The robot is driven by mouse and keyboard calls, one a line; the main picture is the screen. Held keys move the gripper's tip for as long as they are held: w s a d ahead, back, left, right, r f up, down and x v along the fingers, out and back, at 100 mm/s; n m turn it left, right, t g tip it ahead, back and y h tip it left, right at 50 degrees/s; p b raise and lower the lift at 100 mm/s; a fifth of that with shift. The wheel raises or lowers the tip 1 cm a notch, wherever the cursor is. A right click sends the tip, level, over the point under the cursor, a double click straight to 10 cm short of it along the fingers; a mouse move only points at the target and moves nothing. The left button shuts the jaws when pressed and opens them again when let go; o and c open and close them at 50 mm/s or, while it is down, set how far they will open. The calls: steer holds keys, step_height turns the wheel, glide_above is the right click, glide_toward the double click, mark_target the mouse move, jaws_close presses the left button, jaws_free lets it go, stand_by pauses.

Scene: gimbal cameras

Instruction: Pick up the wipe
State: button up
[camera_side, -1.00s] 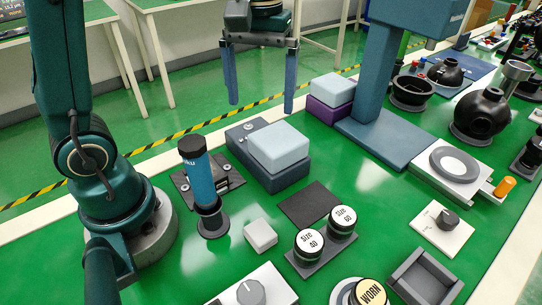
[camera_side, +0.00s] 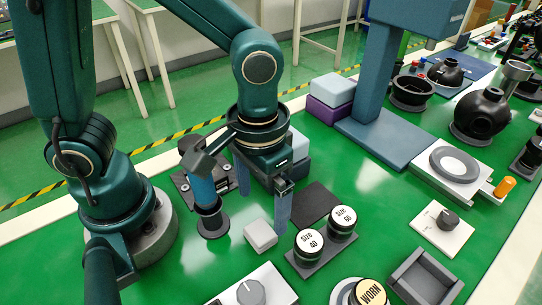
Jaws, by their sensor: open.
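No label marks the wipe, so I cannot tell for certain which pale block it is. A small white block (camera_side: 260,235) lies on the green table. A larger light-blue block (camera_side: 299,146) sits on a dark-blue box and is now mostly hidden behind my gripper. My gripper (camera_side: 262,212) points down with its two blue fingers spread, and nothing shows between them. Its fingertips appear just behind and above the small white block. I cannot judge their exact height.
A blue cylinder (camera_side: 203,187) in a black stand is close left of my gripper. Two round-topped gauges marked Size 40 (camera_side: 310,242) and Size 60 (camera_side: 343,218) stand to the right. A flat dark pad (camera_side: 313,203) lies behind them. Another light-blue block (camera_side: 332,88) sits on a purple one.

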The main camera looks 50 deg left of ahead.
mark_target(260, 231)
steer(key=shift+s+d+f, duration=0.2)
steer(key=shift+s+f, duration=0.15)
steer(key=shift+s, duration=0.05)
steer(key=shift+f, duration=2.55)
steer(key=shift+c, duration=0.3)
steer(key=c, duration=1.4)
steer(key=shift+o, duration=0.2)
